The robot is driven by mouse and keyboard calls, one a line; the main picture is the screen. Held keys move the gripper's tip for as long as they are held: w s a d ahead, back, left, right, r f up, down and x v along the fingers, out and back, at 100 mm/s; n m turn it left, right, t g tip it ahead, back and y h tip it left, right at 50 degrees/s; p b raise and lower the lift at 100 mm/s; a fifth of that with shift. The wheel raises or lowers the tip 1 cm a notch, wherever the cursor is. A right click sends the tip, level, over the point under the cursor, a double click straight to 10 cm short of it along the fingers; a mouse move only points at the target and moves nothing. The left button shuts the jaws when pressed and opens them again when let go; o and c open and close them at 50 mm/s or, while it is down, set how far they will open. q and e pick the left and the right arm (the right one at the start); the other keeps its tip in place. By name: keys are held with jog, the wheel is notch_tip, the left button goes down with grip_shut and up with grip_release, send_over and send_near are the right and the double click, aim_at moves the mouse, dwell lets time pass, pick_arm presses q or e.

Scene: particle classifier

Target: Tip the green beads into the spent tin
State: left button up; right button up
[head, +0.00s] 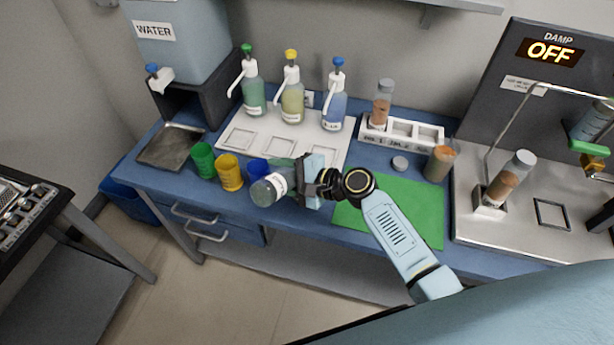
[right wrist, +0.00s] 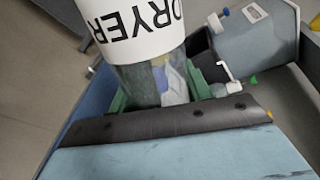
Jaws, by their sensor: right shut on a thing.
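My right gripper (head: 298,182) is shut around a clear jar (head: 268,189) with a white label. Green (head: 203,160), yellow (head: 229,172) and blue (head: 257,168) cups stand in a row just left of the jar, the blue one partly hidden. No tin marked "spent" is readable. My left gripper is not in view.
A metal tray (head: 158,158) lies at the left. Pump bottles (head: 291,95) stand behind on a white board (head: 230,150). A green mat (head: 420,220), grey lid (head: 400,163), beige-filled cup (head: 440,162) and tube rack (head: 376,134) are right. A blue bin (head: 133,205) sits below left.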

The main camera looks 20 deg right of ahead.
jog(key=shift+w+d+r+m+p, duration=0.3)
jog(key=shift+d+r+m+p, duration=0.1)
jog(key=shift+r+m, duration=0.2)
dwell(1.0)
